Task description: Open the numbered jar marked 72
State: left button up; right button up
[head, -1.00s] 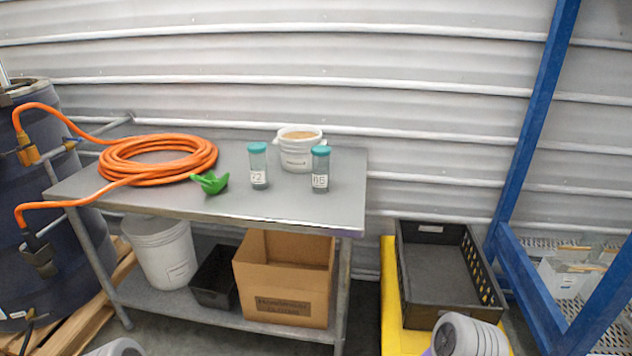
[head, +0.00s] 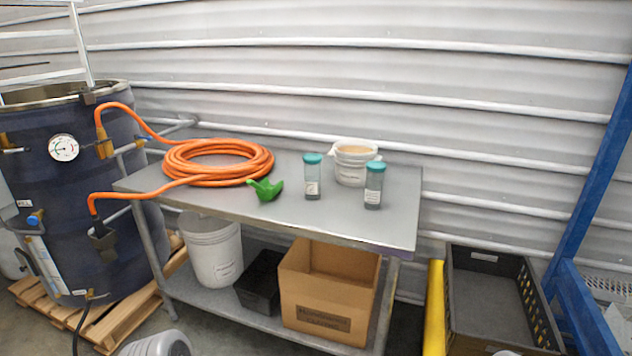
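Two clear jars with teal lids stand upright on the grey metal table. The left jar (head: 313,181) has a white label that is too small to read now; a second earlier its number seemed to end in 2. The right jar (head: 374,188) also has a white label, unreadable now, and its earlier number looked different. Both lids are on: the left lid (head: 313,159) and the right lid (head: 375,166). Neither of my grippers is in view; only grey rounded parts of my arms show at the bottom edge.
On the table (head: 400,215) lie an orange hose coil (head: 218,180) and a green scoop (head: 265,189). A white tub (head: 351,170) stands just behind the jars. Below are a white bucket (head: 213,252) and a cardboard box (head: 325,305). The tabletop front is clear.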

aim_at(312, 172)
jog(key=z, duration=0.05)
jog(key=i, duration=0.85)
jog(key=u, duration=0.3)
